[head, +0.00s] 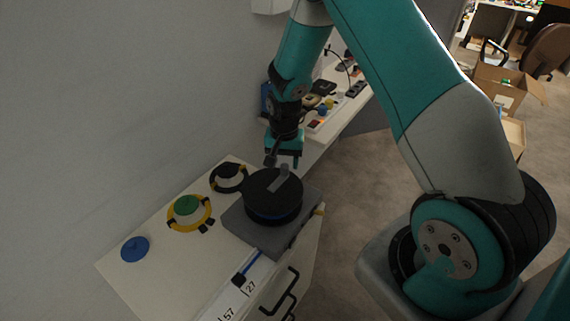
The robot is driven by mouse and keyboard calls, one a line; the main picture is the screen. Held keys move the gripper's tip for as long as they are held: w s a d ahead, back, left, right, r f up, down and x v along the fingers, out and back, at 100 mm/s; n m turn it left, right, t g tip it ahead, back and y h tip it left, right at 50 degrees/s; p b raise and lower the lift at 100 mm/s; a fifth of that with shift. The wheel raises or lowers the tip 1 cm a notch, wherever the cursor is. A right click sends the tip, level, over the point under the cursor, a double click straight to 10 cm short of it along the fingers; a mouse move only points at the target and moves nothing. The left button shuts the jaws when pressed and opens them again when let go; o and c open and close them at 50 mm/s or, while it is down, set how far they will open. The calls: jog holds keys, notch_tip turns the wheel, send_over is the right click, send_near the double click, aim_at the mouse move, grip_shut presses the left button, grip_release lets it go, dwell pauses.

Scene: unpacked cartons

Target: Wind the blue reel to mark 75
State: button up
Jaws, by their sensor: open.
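The reel (262,209), a black-topped drum with a blue band around its side, sits on a grey block (240,227) at the cabinet's far right corner. A grey crank piece (279,178) stands on its top. A blue strip (252,263) runs from the block to a black marker (238,279) beside a white scale (236,300). The numbers 27 and 57 show on the scale; no 75 is visible, and the scale runs out of the frame. My gripper (283,161) is open, pointing down just above and behind the reel's crank. I cannot tell whether it touches it.
On the cabinet top (165,285) are a blue knob (135,249), a green button with a yellow ring (188,207) and a black dial (229,177). A wall rises at left. A cluttered table (345,110) stands behind. Open cartons (502,88) lie on the floor at right.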

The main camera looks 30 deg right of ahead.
jog(key=shift+f, duration=1.4)
grip_shut()
jog(key=shift+w+a, duration=0.1)
jog(key=shift+a, duration=0.05)
